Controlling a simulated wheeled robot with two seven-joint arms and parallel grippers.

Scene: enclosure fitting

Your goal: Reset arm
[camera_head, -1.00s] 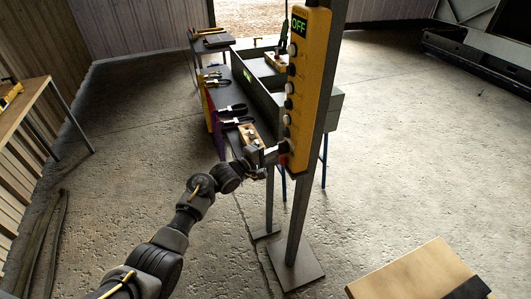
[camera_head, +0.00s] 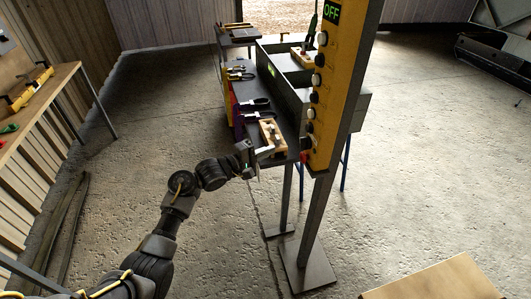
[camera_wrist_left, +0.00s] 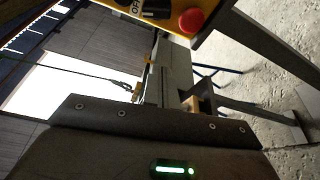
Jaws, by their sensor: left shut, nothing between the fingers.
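My left arm comes in from the lower left of the head view. Its gripper (camera_head: 264,154) is shut and empty, just left of the lower end of a yellow control panel (camera_head: 338,75) and apart from it. My right gripper is not in view.
Behind the gripper stands a dark bench (camera_head: 250,92) with clamps and a wooden block (camera_head: 272,134), beside a grey open enclosure (camera_head: 290,85). The post's base plate (camera_head: 308,268) is on the floor. A wooden table (camera_head: 50,88) stands left; a wooden board (camera_head: 440,282) is lower right.

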